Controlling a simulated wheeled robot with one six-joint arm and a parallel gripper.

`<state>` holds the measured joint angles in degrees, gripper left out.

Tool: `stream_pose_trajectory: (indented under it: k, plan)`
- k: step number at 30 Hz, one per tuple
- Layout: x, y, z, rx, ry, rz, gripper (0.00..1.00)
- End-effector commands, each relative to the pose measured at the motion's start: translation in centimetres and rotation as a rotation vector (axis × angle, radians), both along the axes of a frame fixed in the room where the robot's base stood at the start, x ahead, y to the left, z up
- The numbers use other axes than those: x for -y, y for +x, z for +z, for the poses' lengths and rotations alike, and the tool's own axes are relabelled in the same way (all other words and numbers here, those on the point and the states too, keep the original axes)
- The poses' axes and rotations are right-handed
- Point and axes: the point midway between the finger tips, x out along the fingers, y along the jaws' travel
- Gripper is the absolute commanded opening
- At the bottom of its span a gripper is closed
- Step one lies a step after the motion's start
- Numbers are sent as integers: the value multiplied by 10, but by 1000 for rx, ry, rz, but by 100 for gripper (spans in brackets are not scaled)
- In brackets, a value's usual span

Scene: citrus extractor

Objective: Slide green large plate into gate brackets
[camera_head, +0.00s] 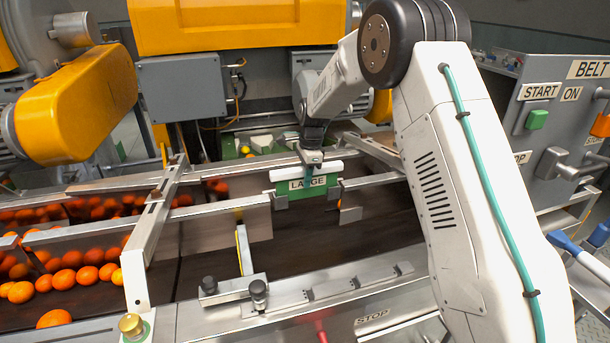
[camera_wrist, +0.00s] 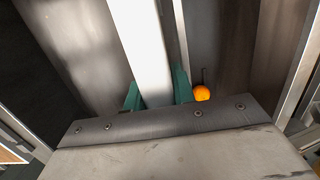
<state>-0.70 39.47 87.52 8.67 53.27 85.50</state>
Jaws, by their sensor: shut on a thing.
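The green large plate (camera_head: 292,197) hangs upright below its white top bar (camera_head: 325,168), with a LARGE label on its face. My gripper (camera_head: 311,166) is shut on the white bar near its middle. In the wrist view, the teal fingertips of my gripper (camera_wrist: 157,92) stand either side of the white bar (camera_wrist: 143,40). The left gate bracket (camera_head: 280,202) and right gate bracket (camera_head: 336,190) show at the plate's side edges. The plate's lower edge is near bracket height. I cannot tell how deep its edges sit in the slots.
Metal rails (camera_head: 222,210) run to both sides of the plate above the dark belt (camera_head: 375,232). Several oranges (camera_head: 65,278) lie in the left lanes. One orange (camera_wrist: 202,93) shows beside my fingers in the wrist view. A grey control box (camera_head: 560,125) stands at right.

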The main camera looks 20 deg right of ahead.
Motion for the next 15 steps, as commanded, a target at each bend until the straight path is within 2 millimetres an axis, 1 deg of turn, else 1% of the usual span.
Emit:
stream_pose_trajectory:
  k: [15]
  plan:
    - [0, 0, -12, 2, 0, 0, 0]
